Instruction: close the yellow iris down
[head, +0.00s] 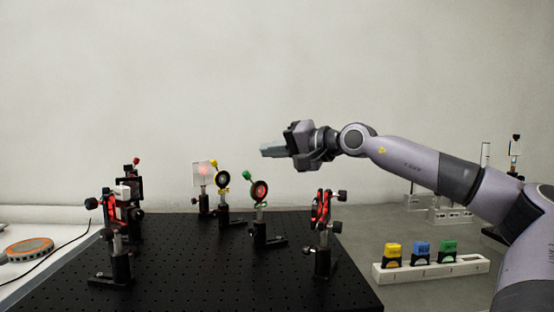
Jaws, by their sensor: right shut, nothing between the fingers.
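The yellow iris (222,180) stands upright on a black post toward the back of the black optical breadboard (190,270). It is a dark ring with a yellow lever tip (213,163) at its upper left. A white card (203,173) with a red light spot stands just left of it and behind. My right gripper (268,150) is shut and empty, in the air above and to the right of the yellow iris, pointing left. It touches nothing. My left gripper is not in view.
The green iris (259,190) stands right of the yellow one. Red-trimmed mounts stand at the right (321,210) and left (112,215) of the breadboard. A white rack (432,269) with yellow, blue and green blocks lies right.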

